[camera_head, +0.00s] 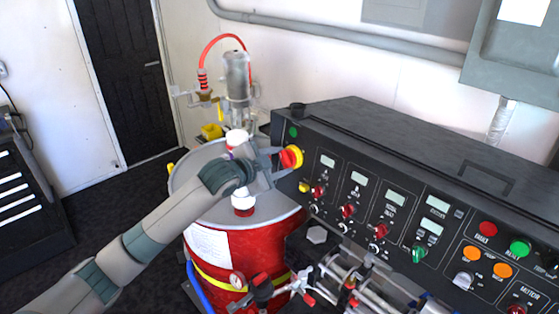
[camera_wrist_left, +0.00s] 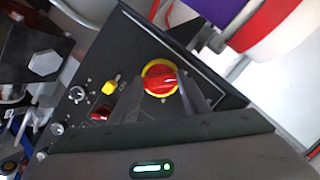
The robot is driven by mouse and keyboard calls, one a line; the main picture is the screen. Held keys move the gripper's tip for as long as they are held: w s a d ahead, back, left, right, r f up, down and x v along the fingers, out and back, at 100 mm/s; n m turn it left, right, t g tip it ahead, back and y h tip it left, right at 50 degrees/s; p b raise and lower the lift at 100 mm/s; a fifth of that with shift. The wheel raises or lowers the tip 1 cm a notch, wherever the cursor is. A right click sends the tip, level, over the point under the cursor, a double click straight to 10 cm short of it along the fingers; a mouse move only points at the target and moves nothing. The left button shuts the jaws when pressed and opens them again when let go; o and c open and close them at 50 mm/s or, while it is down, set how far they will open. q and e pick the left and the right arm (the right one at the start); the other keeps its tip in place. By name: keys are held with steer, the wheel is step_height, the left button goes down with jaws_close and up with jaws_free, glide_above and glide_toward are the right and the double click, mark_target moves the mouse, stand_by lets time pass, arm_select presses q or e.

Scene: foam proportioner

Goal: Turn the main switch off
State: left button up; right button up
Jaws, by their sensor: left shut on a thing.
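The main switch (camera_head: 291,157) is a red knob on a yellow round base at the left end of the black control panel (camera_head: 390,180). In the left wrist view the red knob (camera_wrist_left: 160,83) lies between my two finger tips, with the yellow ring around it. My left gripper (camera_head: 280,160) reaches the switch from the left and is shut on its red knob. The gripper body (camera_wrist_left: 160,150) fills the lower part of the left wrist view. My right gripper does not show.
A red drum (camera_head: 240,260) with a grey lid stands below my left arm. A metal pump (camera_head: 237,80) with a red hose rises behind it. Below the switch are a yellow knob (camera_head: 304,187) and several red knobs. Pipes and valves crowd the front of the panel.

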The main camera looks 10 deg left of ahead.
arm_select(q)
steer(key=o, duration=1)
steer(key=shift+o, duration=0.2)
steer(key=shift+s+a+r+b, duration=0.15)
steer(key=shift+s+a+b, duration=0.15)
steer(key=shift+s, duration=0.15)
steer(key=b+v, duration=0.5)
steer(key=v, duration=1.1)
steer(key=shift+s, duration=0.15)
